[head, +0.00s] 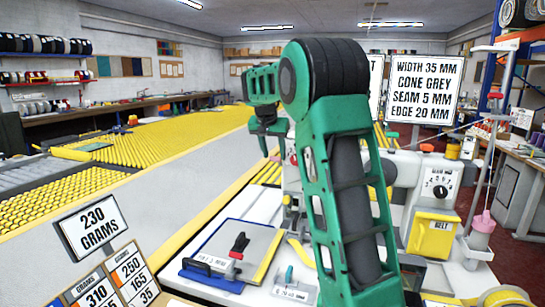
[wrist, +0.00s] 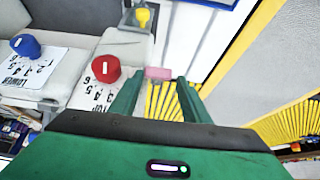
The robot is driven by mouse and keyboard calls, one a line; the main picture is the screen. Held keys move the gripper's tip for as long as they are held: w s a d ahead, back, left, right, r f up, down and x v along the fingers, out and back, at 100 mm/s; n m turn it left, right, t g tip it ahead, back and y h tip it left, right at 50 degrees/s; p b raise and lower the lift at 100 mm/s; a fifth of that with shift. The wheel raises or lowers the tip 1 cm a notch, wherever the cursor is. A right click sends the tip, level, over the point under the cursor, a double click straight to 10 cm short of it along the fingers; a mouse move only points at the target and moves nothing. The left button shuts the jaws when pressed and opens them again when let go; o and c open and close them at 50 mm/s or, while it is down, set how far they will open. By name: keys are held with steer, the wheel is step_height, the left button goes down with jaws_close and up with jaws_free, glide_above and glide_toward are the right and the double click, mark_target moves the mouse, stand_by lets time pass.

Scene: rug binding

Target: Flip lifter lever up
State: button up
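My gripper (wrist: 160,76) is open in the wrist view, its two green fingers apart with no thing clearly held. A small pink block (wrist: 158,73) shows between the fingertips or just beyond them; I cannot tell its depth or whether a finger touches it. It may be the grip of the lifter lever, but no label confirms this and no lever shaft is clear. In the head view my gripper (head: 266,140) hangs at the left of the white sewing machine (head: 402,172), and my arm hides much of the machine's front.
Yellow rollers (wrist: 172,102) lie below. A blue-edged clipboard (head: 262,240) and clamps lie on the white table.

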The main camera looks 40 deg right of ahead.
steer(key=shift+o, duration=0.5)
steer(key=shift+s, duration=0.1)
steer(key=v, duration=1)
steer(key=shift+r, duration=0.3)
steer(key=shift+s+a, duration=0.1)
